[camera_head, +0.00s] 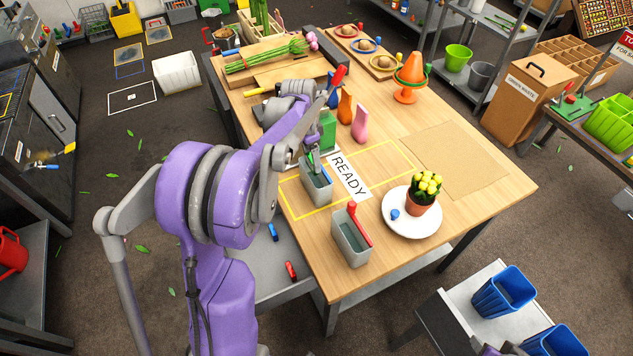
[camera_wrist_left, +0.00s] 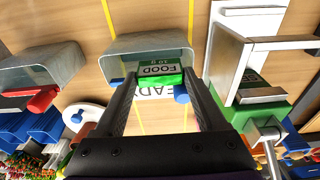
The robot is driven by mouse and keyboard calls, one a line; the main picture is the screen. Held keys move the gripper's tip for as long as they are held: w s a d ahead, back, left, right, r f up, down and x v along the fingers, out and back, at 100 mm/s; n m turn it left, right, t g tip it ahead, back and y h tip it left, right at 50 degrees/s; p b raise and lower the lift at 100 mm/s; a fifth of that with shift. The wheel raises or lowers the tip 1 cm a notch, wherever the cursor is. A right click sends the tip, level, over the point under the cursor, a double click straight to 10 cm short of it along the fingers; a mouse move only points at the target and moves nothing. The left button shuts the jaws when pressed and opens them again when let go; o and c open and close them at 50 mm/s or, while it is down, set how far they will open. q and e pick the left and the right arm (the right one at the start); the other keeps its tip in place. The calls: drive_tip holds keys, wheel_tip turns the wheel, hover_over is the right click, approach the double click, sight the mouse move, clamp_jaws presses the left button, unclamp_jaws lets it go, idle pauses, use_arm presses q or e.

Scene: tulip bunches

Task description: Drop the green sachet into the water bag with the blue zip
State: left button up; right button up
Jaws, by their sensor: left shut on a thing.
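My left gripper (camera_head: 311,158) is shut on the green sachet (camera_head: 312,166), just above the water bag with the blue zip (camera_head: 316,190). In the left wrist view the sachet (camera_wrist_left: 160,72), marked FOOD, sits between the fingertips (camera_wrist_left: 158,78). Behind it there is the grey, clear-sided bag (camera_wrist_left: 145,48), with its blue zip piece (camera_wrist_left: 181,94) at its edge. The sachet overlaps the bag's mouth in the picture; I cannot tell whether its lower end is inside.
A second bag with a red zip (camera_head: 351,246) stands nearer the table's front edge. A green device (camera_head: 327,130) stands close behind the blue-zip bag. The READY label (camera_head: 349,177) lies beside it. A plate (camera_head: 402,221) with a potted yellow plant is to the right.

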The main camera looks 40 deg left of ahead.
use_arm(q)
drive_tip(key=o, duration=1.2)
drive_tip(key=shift+o, duration=0.2)
wheel_tip(320, 180, up, 11)
drive_tip(key=s, duration=0.1)
drive_tip(key=shift+a, duration=0.3)
drive_tip(key=shift+s+f, duration=0.1)
drive_tip(key=s+d+f+n+t, duration=0.2)
drive_tip(key=s+d+f, duration=0.2)
drive_tip(key=s+d, duration=0.5)
drive_tip(key=s+d+f+n+t, duration=0.2)
drive_tip(key=s+d+f+n, duration=0.1)
drive_tip(key=s+d, duration=0.6)
drive_tip(key=d+f, duration=0.1)
drive_tip(key=d, duration=0.2)
drive_tip(key=shift+s+d+t+y, duration=0.3)
drive_tip(key=shift+d, duration=0.05)
